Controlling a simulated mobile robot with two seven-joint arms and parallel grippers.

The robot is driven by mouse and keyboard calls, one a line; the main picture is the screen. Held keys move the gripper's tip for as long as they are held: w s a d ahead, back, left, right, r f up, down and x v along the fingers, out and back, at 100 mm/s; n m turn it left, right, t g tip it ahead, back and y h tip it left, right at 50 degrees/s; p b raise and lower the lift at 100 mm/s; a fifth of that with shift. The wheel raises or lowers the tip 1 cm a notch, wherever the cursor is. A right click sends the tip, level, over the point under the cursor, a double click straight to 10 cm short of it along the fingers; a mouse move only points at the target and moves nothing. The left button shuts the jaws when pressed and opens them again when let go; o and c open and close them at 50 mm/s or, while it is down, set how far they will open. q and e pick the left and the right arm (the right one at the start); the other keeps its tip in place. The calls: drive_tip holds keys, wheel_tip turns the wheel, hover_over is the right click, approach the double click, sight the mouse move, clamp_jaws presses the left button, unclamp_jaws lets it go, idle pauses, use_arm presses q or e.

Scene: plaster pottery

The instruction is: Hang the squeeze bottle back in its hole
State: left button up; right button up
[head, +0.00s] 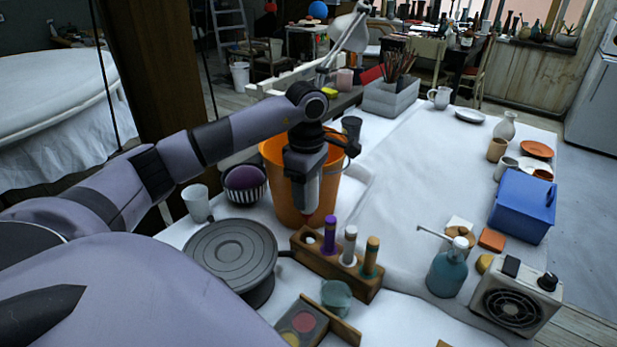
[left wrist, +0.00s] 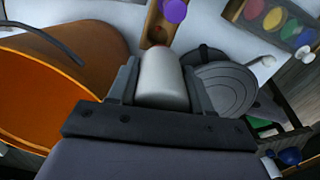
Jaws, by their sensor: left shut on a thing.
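The wooden rack (head: 322,262) stands on the table in front of the bucket, to the right of the gripper and lower. It holds a purple bottle (head: 329,236), a white one (head: 349,246) and an orange-and-green one (head: 371,258). A hole at its left end looks empty. The rack (left wrist: 153,27) also shows at the top of the wrist view. My right gripper is not in view.
The orange bucket (head: 275,155) stands right behind the rack. A grey turntable (head: 230,252) is left of the rack, and a paint box (head: 303,322) and a glass cup (head: 336,294) are in front. The table's middle is clear.

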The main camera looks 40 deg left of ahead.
sight(307, 218)
use_arm(q)
drive_tip(key=shift+w+a, duration=0.15)
drive_tip(key=shift+w, duration=0.05)
drive_tip(key=shift+f+b, duration=1.45)
drive_tip(key=shift+f, duration=0.45)
drive_tip(key=shift+f, duration=0.15)
drive_tip(key=shift+f+b, duration=1.6)
drive_tip(key=shift+f, duration=0.55)
drive_tip(key=shift+f+b, duration=0.55)
drive_tip(key=shift+f, duration=0.25)
drive_tip(key=o, duration=0.7)
